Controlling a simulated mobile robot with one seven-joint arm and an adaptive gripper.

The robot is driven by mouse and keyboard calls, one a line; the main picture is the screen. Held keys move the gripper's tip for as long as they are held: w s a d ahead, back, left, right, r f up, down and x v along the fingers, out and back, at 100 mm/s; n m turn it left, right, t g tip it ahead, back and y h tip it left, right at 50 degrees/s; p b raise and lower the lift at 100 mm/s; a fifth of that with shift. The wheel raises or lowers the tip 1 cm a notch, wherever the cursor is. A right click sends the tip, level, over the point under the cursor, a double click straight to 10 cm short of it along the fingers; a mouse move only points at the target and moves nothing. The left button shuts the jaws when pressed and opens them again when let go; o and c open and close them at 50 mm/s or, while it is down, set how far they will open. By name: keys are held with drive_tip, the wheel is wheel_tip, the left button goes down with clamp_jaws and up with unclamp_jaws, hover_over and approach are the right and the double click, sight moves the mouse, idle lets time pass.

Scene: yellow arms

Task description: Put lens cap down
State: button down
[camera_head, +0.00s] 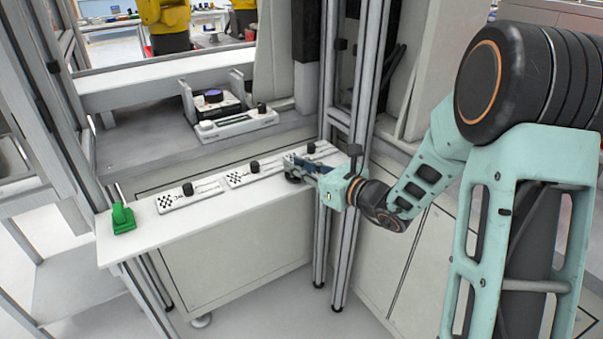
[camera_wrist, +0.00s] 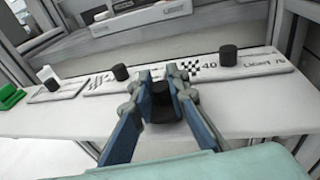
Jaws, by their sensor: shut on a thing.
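My gripper (camera_wrist: 160,78) is shut on a small black round lens cap (camera_wrist: 161,104), which sits between the two blue-grey fingers in the wrist view. In the head view my gripper (camera_head: 305,172) reaches in from the right over the right end of the white shelf. The lens cap (camera_head: 293,179) shows there as a dark disc under the fingertips, partly hidden by them. It is at or just above the shelf top; I cannot tell if it touches.
White plates with checker patterns and black knobs line the white shelf (camera_head: 150,236), including a left plate (camera_head: 204,196) and a middle plate (camera_head: 234,178). A green object (camera_head: 122,220) stands at the left end. Metal posts (camera_head: 345,110) rise beside my gripper. The shelf's front strip is clear.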

drive_tip(key=shift+f, duration=0.25)
drive_tip(key=shift+f, duration=0.15)
drive_tip(key=c, duration=1.9)
unclamp_jaws()
drive_tip(key=shift+s+d+r, duration=0.1)
drive_tip(key=shift+d+r, duration=0.05)
drive_tip(key=shift+r, duration=0.15)
drive_tip(key=p+v, duration=0.2)
drive_tip(key=v, duration=0.9)
drive_tip(key=shift+s+d+f+p, duration=0.1)
drive_tip(key=shift+s+d+p, duration=0.15)
drive_tip(key=shift+p, duration=0.1)
drive_tip(key=shift+a, duration=0.1)
